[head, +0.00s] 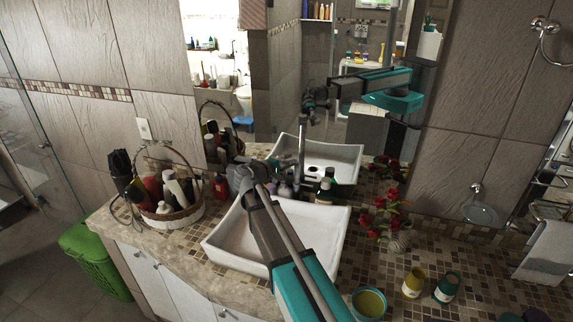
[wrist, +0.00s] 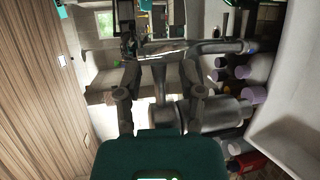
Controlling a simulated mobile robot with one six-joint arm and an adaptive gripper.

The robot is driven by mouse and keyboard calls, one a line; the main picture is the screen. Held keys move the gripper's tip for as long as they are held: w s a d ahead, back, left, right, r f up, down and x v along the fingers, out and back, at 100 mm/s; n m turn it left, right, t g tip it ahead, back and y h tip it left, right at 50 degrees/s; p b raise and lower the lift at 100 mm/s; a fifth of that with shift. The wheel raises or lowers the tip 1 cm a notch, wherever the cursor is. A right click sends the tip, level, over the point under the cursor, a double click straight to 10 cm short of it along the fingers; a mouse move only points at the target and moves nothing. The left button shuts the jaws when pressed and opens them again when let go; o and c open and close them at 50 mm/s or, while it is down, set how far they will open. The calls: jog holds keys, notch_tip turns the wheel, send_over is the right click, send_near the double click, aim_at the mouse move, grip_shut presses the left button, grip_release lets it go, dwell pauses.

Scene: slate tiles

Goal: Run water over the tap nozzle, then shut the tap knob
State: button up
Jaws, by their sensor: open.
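The white basin (head: 235,245) stands on the counter, with a tall thin grey metal tap (head: 302,140) upright behind it, in front of the mirror. My gripper (head: 240,170) is behind the basin's back left edge, left of that upright. In the wrist view my gripper (wrist: 161,98) is open, its two dark fingers apart. Grey metal tap parts show at and beyond the fingers: a thick cylinder (wrist: 222,112) and a thinner tube (wrist: 205,47). I cannot tell knob from nozzle there, or whether a finger touches metal. No running water can be made out.
A basket of bottles (head: 182,218) stands left of the basin, with a red bottle (head: 220,187) between. Small bottles (head: 285,189) crowd the basin's back edge. Red flowers in a vase (head: 398,240), a yellow jar (head: 413,283) and a teal jar (head: 447,287) stand right.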

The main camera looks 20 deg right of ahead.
jog(key=shift+d, duration=0.1)
grip_shut()
jog(key=shift+m+g, duration=0.4)
jog(key=shift+s+a+m+g+h, duration=0.25)
jog(key=shift+m+g+h, duration=0.2)
jog(key=shift+m+g, duration=0.5)
jog(key=shift+s+a+m+g+h, duration=0.3)
jog(key=shift+m+g, duration=0.35)
jog(key=shift+g, duration=0.55)
jog(key=shift+s+a+m+g+h, duration=0.2)
jog(key=shift+m+g+h, duration=0.35)
jog(key=shift+m+g, duration=0.4)
jog(key=shift+n, duration=0.25)
grip_release()
jog(key=shift+w+d+n+t, duration=0.15)
jog(key=shift+n+t, duration=0.25)
jog(key=shift+t, duration=0.2)
